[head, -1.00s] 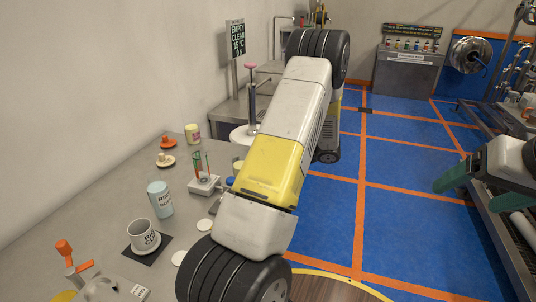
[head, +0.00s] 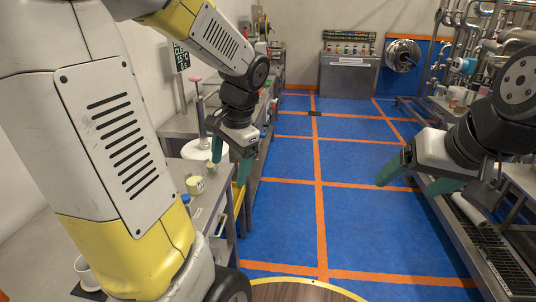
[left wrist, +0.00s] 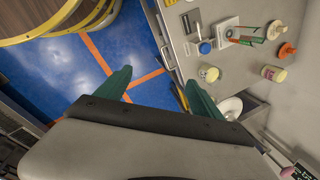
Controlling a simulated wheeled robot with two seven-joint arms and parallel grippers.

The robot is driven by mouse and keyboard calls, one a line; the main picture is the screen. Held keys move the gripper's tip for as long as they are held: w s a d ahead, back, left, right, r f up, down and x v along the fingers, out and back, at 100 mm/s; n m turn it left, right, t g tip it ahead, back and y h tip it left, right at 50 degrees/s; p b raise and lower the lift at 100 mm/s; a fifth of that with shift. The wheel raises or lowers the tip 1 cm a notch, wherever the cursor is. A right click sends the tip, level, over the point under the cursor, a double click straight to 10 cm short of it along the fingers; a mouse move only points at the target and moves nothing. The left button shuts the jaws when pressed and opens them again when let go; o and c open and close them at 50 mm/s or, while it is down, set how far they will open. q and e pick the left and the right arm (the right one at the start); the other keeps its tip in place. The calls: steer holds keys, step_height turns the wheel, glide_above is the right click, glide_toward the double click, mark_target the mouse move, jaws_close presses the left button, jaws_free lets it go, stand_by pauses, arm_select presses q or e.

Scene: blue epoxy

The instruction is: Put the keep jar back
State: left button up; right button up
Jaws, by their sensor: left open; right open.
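A small cream jar (head: 195,185) stands on the grey counter (head: 205,215) in the head view. In the left wrist view a pale round-topped jar (left wrist: 212,74) stands near the counter edge, and a cream jar with a pinkish label (left wrist: 273,73) stands farther in. I cannot read their labels, so I cannot tell which is the keep jar. My left gripper (head: 231,160) is open and empty, pointing down beside the counter edge; its green fingers also show in the left wrist view (left wrist: 157,80). My right gripper (head: 412,178) is open and empty over the right side.
A tube rack (left wrist: 238,36), a blue-capped item (left wrist: 205,47) and orange-topped pieces (left wrist: 286,50) stand on the counter. A white round plate (head: 195,150) with a pink-topped post stands behind. A mug (head: 88,272) is at lower left. The blue floor (head: 290,215) is clear.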

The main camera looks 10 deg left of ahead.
arm_select(q)
steer(key=s+d+r+n+t+h, duration=0.4)
steer(key=s+d+r+n+t, duration=0.1)
steer(key=s+d+r, duration=0.2)
steer(key=shift+s+d+r+h, duration=0.25)
steer(key=shift+s+d+h, duration=0.25)
steer(key=shift+d, duration=0.65)
